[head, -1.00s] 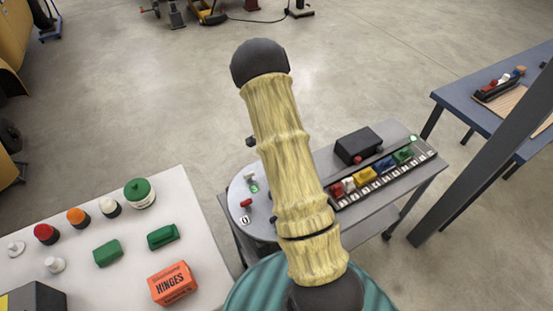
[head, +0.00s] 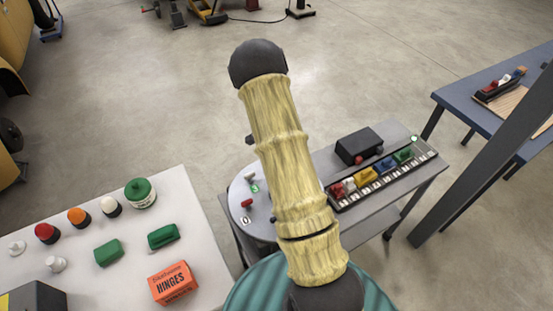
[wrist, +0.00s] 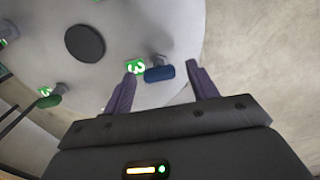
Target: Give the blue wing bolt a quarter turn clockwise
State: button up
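The blue wing bolt (wrist: 160,73) is in the wrist view, on the pale round plate (wrist: 165,25). Its wing lies roughly crosswise in that view, with a lit green label (wrist: 134,67) beside it. My gripper (wrist: 163,76) is open, with one dark finger on each side of the bolt. Gaps show between the bolt and both fingers; how deep the fingertips reach is unclear. In the head view my arm covers the blue bolt and the gripper. The round plate (head: 236,190) shows there left of my arm.
A red wing bolt (head: 247,203) and a grey one (head: 250,176) stand on the plate. The wrist view shows a dark round hub (wrist: 85,43) and a green wing bolt (wrist: 47,102). A black box (head: 359,146) and a rack of coloured pieces (head: 384,180) lie right.

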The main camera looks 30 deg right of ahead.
jog(key=shift+r, duration=0.1)
notch_tip(320, 180, up, 17)
jog(key=b, duration=0.3)
jog(key=shift+r, duration=0.15)
jog(key=shift+s, duration=0.1)
dwell(0.5)
jog(key=s+a+n+t, duration=0.2)
jog(key=s+a+n, duration=1.3)
jog(key=s+n, duration=0.3)
jog(key=shift+f+t, duration=0.3)
jog(key=shift+f, duration=0.1)
jog(key=shift+s, duration=0.1)
dwell(1.0)
